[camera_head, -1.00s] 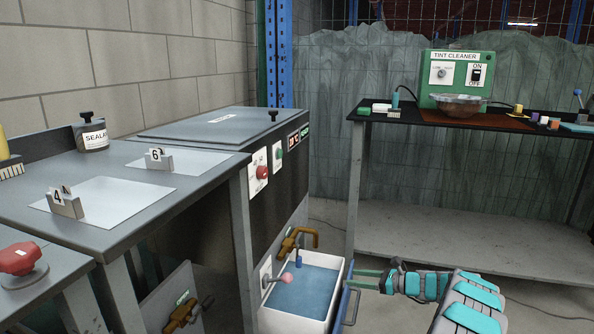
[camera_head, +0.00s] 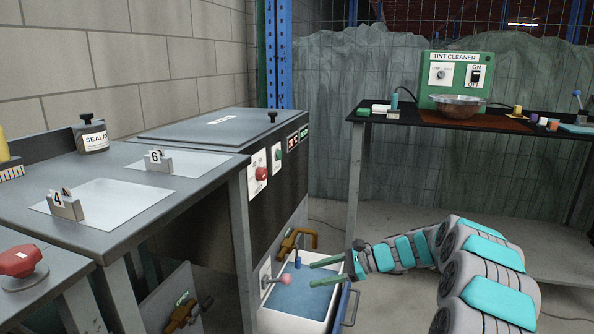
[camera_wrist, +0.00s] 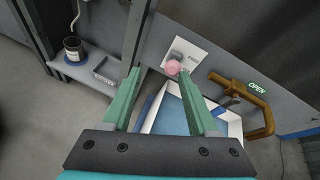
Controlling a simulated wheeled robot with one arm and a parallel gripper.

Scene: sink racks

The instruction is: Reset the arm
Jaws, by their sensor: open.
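My gripper (camera_head: 313,273) is open and empty in the head view. Its two green fingers point left over the white sink basin (camera_head: 325,260) filled with blue water (camera_head: 303,290). In the wrist view my gripper (camera_wrist: 159,72) has its fingers wide apart. The pink-knobbed lever (camera_head: 284,279) on the panel is just past the fingertips; its pink knob also shows between them in the wrist view (camera_wrist: 173,68), with no visible grip on it.
A brown tap handle (camera_head: 297,240) is above the basin, and a blue handle (camera_head: 349,306) is on its right side. A grey cabinet (camera_head: 200,210) stands left. A dark table (camera_head: 400,117) with a green tint cleaner box (camera_head: 440,82) stands back right.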

